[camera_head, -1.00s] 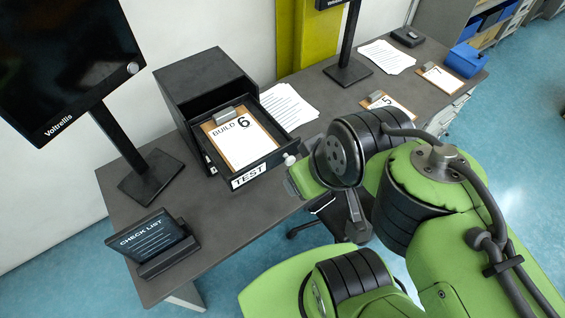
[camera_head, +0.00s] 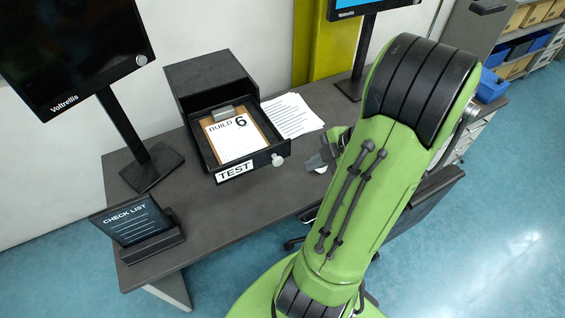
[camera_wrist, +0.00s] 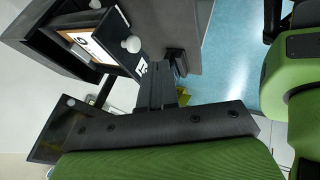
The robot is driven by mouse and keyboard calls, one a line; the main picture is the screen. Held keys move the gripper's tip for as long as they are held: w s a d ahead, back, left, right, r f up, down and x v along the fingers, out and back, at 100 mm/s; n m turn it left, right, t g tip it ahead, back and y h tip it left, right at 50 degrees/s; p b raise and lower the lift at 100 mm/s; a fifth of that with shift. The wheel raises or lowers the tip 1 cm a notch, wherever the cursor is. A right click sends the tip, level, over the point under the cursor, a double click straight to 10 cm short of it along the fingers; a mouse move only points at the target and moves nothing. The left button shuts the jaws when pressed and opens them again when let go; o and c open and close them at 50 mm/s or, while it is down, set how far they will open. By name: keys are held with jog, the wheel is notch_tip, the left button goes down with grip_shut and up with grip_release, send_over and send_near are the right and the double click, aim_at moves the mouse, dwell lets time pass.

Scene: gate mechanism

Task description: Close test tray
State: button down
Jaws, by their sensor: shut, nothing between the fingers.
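The test tray (camera_head: 258,161) is a black drawer with a white TEST label, pulled out of its dark box (camera_head: 208,78) on the desk. A clipboard (camera_head: 231,137) with a BUILD 6 sheet lies in it. A pale round knob (camera_head: 277,160) sits on its front, toward the right. My gripper (camera_head: 318,161) is just to the right of the knob, apart from it, shut and empty, partly hidden by my arm. In the wrist view, my gripper (camera_wrist: 157,82) points toward the tray front (camera_wrist: 118,50), and the knob (camera_wrist: 131,44) shows above and left of the fingers.
Loose paper sheets (camera_head: 290,115) lie right of the tray. A check list stand (camera_head: 138,225) and a monitor stand (camera_head: 150,166) are to the left. The desk in front of the tray is clear. My arm covers much of the right side.

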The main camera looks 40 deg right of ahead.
jog(key=w+a+f, duration=0.1)
jog(key=w+f, duration=0.5)
jog(key=w, duration=0.2)
jog(key=shift+f+p, duration=0.25)
jog(key=shift+p, duration=0.15)
jog(key=shift+w, duration=0.2)
